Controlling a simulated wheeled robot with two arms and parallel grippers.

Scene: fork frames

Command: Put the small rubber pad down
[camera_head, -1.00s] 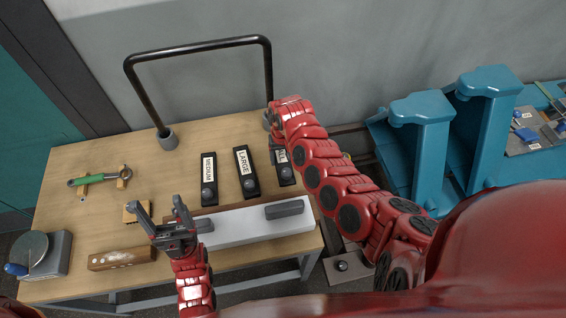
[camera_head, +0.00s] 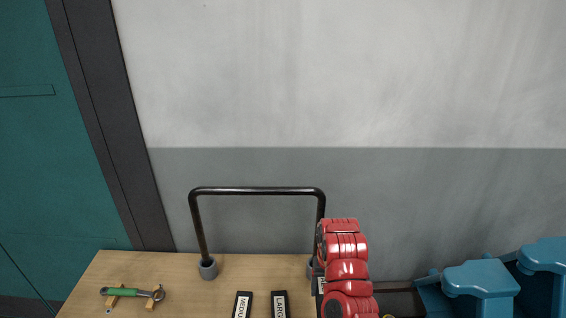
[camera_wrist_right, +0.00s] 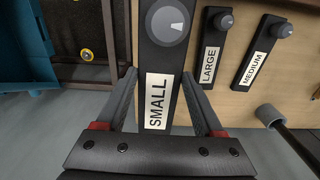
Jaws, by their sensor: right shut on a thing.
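The small rubber pad (camera_wrist_right: 158,100) is a black strip with a white "SMALL" label and a grey round knob. In the right wrist view it lies between the two fingers of my right gripper (camera_wrist_right: 158,76), which is shut on it. I cannot tell whether the pad touches the table. In the head view my right arm hides most of it; a sliver of label (camera_head: 320,284) shows beside the arm. My left gripper is in neither current view.
The large pad (camera_head: 279,305) and medium pad (camera_head: 242,305) lie left of my right arm on the wooden table (camera_head: 180,290). A black bar frame (camera_head: 257,190) stands behind them. A green-handled wrench (camera_head: 128,292) lies left. Blue equipment (camera_head: 481,279) stands right.

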